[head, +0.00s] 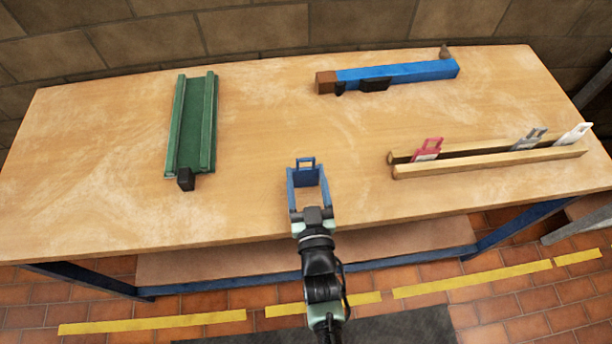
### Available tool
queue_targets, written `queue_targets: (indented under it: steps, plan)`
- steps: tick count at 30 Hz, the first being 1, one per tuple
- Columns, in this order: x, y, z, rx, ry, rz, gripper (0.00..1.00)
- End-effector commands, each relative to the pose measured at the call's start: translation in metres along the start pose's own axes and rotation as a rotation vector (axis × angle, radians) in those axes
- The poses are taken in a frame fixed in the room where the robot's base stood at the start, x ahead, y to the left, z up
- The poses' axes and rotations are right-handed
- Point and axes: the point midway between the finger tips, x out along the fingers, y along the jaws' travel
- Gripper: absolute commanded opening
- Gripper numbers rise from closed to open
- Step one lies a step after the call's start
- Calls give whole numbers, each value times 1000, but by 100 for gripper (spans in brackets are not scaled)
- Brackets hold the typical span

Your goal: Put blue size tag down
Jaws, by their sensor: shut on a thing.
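My gripper (308,180) is over the front middle of the wooden table, pointing away from me. It is shut on the blue size tag (305,159), whose small blue loop shows just beyond the fingertips. The rest of the tag is hard to tell from the blue fingers. I cannot tell whether the tag touches the tabletop.
A wooden two-rail rack (490,163) at right holds a pink tag (428,146), a grey-blue tag (529,138) and a white tag (574,135). A green channel (190,125) lies at left and a blue bar (410,73) at the back. Bare table (265,110) lies between them.

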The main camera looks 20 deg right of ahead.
Motion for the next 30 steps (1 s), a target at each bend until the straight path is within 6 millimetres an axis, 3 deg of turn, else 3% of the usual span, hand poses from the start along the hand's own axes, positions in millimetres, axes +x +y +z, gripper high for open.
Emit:
queue_targets:
  steps: [12,13,17,30]
  plan:
    - [0,0,6,0,1,0,13]
    - [0,0,5,0,1,0,72]
    - [0,0,5,0,1,0,95]
    - [-3,0,2,0,-1,0,98]
